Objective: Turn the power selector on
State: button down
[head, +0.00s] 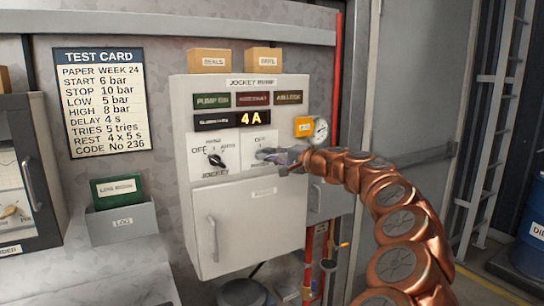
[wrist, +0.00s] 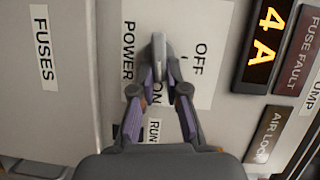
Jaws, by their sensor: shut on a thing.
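The power selector's white plate (head: 262,138) is on the upper right of the white jockey pump cabinet's face. In the wrist view its grey knob (wrist: 159,48) stands out from the plate between the OFF and ON marks, with the POWER label (wrist: 128,50) beside it. My gripper (wrist: 159,82) is shut on the knob, one finger on each side. In the head view my gripper (head: 282,157) reaches the plate from the right and hides much of the knob. I cannot tell exactly which mark the knob points to.
The black jockey selector (head: 217,160) is left of the power plate. Above are an amber 4A display (head: 251,118) and dark indicator labels. The cabinet door (head: 255,225) below is closed.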

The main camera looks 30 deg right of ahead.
jog(key=shift+f+m, duration=0.1)
jog(key=shift+m, duration=0.5)
jog(key=shift+t, duration=0.3)
jog(key=c, duration=1.2)
grip_release()
jog(key=shift+y, duration=0.3)
jog(key=v, duration=1.2)
